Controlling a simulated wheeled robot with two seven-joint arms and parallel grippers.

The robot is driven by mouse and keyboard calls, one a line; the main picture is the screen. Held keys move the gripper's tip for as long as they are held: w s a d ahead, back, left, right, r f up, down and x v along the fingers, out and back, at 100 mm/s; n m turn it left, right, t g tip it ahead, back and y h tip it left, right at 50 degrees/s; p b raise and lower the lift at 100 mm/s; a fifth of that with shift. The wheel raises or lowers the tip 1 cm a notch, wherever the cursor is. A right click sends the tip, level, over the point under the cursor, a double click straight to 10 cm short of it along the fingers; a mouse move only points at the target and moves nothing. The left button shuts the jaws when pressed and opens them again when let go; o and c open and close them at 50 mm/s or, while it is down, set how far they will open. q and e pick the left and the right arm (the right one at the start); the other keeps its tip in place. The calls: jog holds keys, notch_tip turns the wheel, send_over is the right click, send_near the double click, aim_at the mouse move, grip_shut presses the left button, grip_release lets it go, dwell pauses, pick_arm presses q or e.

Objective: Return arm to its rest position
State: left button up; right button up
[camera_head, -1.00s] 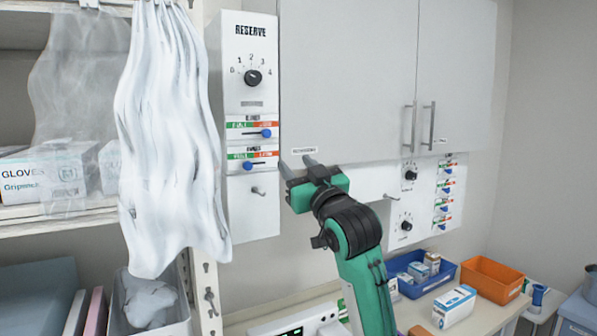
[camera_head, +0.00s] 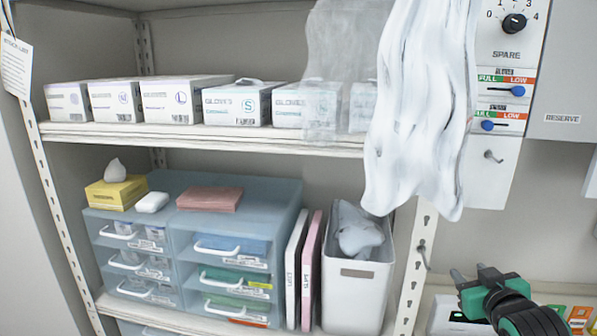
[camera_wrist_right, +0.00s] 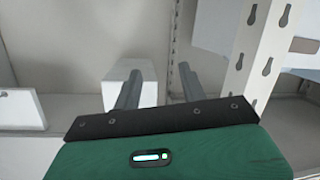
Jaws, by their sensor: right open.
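My right gripper (camera_head: 470,271) is at the lower right of the head view, with its green and black arm coming in from the bottom right corner. Its two grey fingers are apart, with nothing between them. In the right wrist view, the fingers (camera_wrist_right: 160,72) stand open in front of a white box-like shape (camera_wrist_right: 131,84) and a pale wall. I cannot tell whether they touch anything. My left gripper does not show.
A perforated shelf post (camera_head: 415,265) stands just left of the right gripper. A white bin (camera_head: 355,290) and blue drawers (camera_head: 190,245) are further left. Glove boxes (camera_head: 237,103) line the shelf above. A white drape (camera_head: 420,110) hangs beside a control panel (camera_head: 490,165).

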jog(key=s+a+f+g+y, duration=0.1)
jog(key=s+a+f+g, duration=0.25)
jog(key=f, duration=0.75)
jog(key=s+a+f+g+y, duration=0.1)
jog(key=s+a+f+g, duration=0.35)
jog(key=s+f, duration=0.7)
jog(key=s+a+f+g, duration=0.5)
jog(key=s+f, duration=0.4)
jog(key=s, duration=0.6)
notch_tip(320, 180, down, 31)
jog(key=a+n+b, duration=0.1)
jog(key=b, duration=0.1)
jog(key=s+d+f+g+b, duration=0.1)
jog(key=s+d+f, duration=0.2)
jog(key=s+f, duration=1.6)
notch_tip(320, 180, down, 4)
jog(key=shift+s+d+r, duration=0.15)
jog(key=shift+d, duration=0.05)
